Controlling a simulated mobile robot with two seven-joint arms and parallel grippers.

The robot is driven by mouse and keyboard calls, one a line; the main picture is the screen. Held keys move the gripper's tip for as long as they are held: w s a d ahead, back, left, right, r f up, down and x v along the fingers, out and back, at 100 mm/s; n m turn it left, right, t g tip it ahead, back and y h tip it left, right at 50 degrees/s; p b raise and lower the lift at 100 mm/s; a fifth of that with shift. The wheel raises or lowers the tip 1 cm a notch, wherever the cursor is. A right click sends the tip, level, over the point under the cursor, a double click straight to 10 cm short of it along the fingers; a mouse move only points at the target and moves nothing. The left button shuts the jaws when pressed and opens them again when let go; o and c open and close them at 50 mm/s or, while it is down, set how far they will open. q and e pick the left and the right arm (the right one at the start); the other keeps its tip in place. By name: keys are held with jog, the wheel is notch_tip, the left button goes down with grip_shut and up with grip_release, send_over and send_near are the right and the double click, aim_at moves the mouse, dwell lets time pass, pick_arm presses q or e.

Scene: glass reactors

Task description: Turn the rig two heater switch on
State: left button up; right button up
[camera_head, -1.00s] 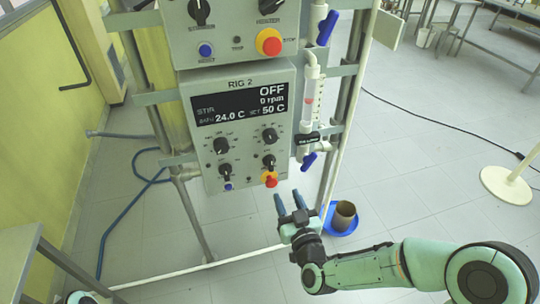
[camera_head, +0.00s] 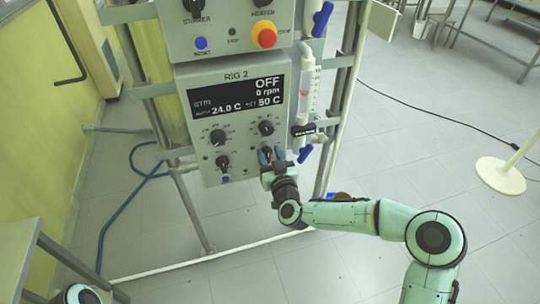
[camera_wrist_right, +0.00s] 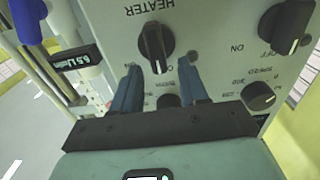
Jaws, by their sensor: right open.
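The Rig 2 panel (camera_head: 190,120) is a grey box with a dark display reading OFF, 0 rpm, 24.0 C and set 50 C. Its heater switch is a black rotary knob, clearest in the right wrist view (camera_wrist_right: 157,46) beside the word HEATER. My right gripper (camera_head: 271,155) is at the panel's lower right, open, its two blue fingers pointing at the panel. In the wrist view its fingertips (camera_wrist_right: 160,72) lie on either side of the knob's near end, apart from each other. I cannot tell whether they touch it. My left gripper is not in view.
The stirrer knob (camera_head: 222,163) is left of the heater knob, with two dials (camera_head: 266,128) above. Another panel with a red-yellow stop button (camera_head: 264,35) is above. A glass tube with blue valves (camera_head: 305,154) stands close on the right.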

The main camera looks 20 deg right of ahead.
grip_shut()
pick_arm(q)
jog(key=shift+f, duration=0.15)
pick_arm(e)
jog(key=m+b, duration=0.2)
jog(key=b, duration=0.1)
jog(key=shift+d+f, duration=0.15)
jog(key=shift+d, duration=0.05)
jog(key=m+b, duration=0.2)
jog(key=d+m+b, duration=0.1)
jog(key=m+b, duration=0.1)
jog(key=m, duration=0.1)
jog(key=f+m+b, duration=0.1)
jog(key=m+b, duration=0.1)
jog(key=m, duration=0.1)
jog(key=shift+d, duration=0.3)
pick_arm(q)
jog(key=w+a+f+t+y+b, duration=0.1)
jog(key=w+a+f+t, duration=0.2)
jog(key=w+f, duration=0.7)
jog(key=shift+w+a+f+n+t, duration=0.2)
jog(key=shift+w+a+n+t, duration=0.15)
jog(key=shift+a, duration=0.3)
pick_arm(e)
jog(key=shift+m, duration=1.1)
